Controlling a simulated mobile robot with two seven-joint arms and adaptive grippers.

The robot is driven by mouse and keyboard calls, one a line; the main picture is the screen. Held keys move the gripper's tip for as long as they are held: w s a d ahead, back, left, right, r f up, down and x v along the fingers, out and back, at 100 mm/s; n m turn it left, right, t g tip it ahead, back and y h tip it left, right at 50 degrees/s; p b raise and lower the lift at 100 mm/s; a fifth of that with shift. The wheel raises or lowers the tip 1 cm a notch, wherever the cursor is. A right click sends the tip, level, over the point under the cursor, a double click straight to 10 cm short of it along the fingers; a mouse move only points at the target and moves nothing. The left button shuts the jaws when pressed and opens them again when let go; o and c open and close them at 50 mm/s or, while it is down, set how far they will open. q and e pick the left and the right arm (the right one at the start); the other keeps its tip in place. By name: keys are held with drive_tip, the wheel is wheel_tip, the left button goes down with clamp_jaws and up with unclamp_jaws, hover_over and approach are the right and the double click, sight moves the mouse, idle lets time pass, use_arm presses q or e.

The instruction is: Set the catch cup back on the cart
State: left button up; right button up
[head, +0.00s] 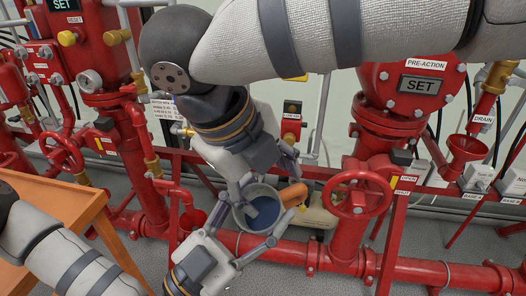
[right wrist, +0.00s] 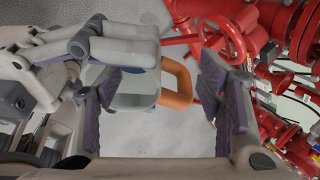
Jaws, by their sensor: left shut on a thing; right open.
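The catch cup (head: 265,210) is a grey cup with bluish contents and an orange handle (head: 294,195). It is held in the air in front of the red pipes. My left gripper (head: 243,231) comes in from the lower left and is shut on the cup's near side. My right gripper (head: 262,178) reaches down from above, open, with its fingers beside the cup. In the right wrist view the cup (right wrist: 134,88) and its handle (right wrist: 178,85) lie between the purple pads, apart from the right one. The orange cart (head: 65,205) stands at the left, partly hidden by my left arm.
A red handwheel (head: 360,196) is close to the right of the cup. A red horizontal pipe (head: 420,270) runs low across the front. The cart's visible top looks bare.

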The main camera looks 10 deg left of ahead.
drive_tip(key=shift+w+d+f, duration=0.15)
drive_tip(key=shift+f, duration=0.25)
clamp_jaws()
use_arm(q)
drive_tip(key=o, duration=1.4)
drive_tip(key=shift+c, duration=0.2)
